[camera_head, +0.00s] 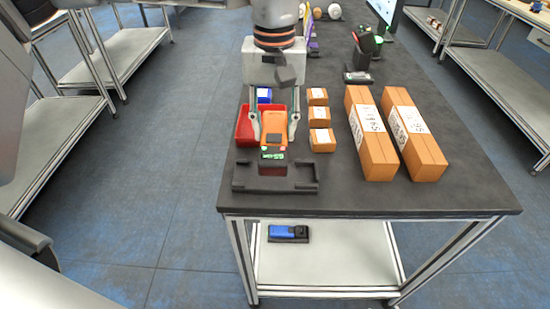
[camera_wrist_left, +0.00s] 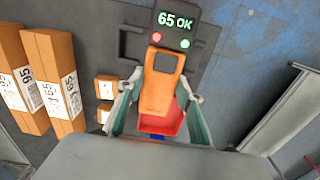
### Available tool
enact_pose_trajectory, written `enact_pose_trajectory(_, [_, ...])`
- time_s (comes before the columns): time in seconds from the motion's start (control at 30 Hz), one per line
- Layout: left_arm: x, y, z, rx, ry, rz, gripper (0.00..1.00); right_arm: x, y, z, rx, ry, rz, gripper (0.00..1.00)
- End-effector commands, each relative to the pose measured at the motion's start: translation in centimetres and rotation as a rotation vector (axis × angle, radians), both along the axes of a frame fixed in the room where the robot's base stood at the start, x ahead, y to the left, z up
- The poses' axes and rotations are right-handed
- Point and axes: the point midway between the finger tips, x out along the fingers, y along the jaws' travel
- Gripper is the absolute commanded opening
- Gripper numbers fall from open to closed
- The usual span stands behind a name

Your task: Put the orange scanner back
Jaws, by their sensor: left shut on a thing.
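The orange scanner (camera_head: 273,127) is between the fingers of my left gripper (camera_head: 273,138), above the dark table near its front left. In the left wrist view the orange scanner (camera_wrist_left: 160,88) points away from my left gripper (camera_wrist_left: 158,105), which is shut on it. Its dark head (camera_wrist_left: 174,25) shows a green "65 OK" with a red and a green light. A dark holder (camera_head: 275,178) with recesses lies at the table's front left edge, just in front of the scanner's head. Whether they touch is unclear. My right gripper is not in view.
A red bin (camera_head: 244,127) is behind the scanner. Several small boxes (camera_head: 320,118) and two long brown boxes (camera_head: 413,135) stand to the right. A black device on a stand (camera_head: 362,55) is further back. A blue item (camera_head: 288,232) sits on the lower shelf.

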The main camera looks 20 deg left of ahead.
Motion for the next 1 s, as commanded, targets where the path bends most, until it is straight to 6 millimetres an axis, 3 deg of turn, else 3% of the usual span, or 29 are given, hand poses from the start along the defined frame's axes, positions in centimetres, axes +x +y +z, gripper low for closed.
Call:
enact_pose_trajectory(0.13, [0.0, 0.0, -3.1, -0.001, 0.002, -0.001, 0.08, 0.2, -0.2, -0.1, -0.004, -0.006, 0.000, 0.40])
enact_pose_trajectory(0.43, [0.0, 0.0, -5.2, 0.000, 0.000, 0.000, 0.08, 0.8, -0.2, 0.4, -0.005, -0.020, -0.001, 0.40])
enact_pose_trajectory(0.67, [-0.1, 0.0, -8.4, 0.000, 0.002, 0.000, 0.08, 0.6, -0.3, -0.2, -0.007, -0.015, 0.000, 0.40])
enact_pose_trajectory(1.0, [0.0, 0.0, -8.8, 0.000, -0.002, 0.000, 0.08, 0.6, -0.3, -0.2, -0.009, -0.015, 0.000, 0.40])
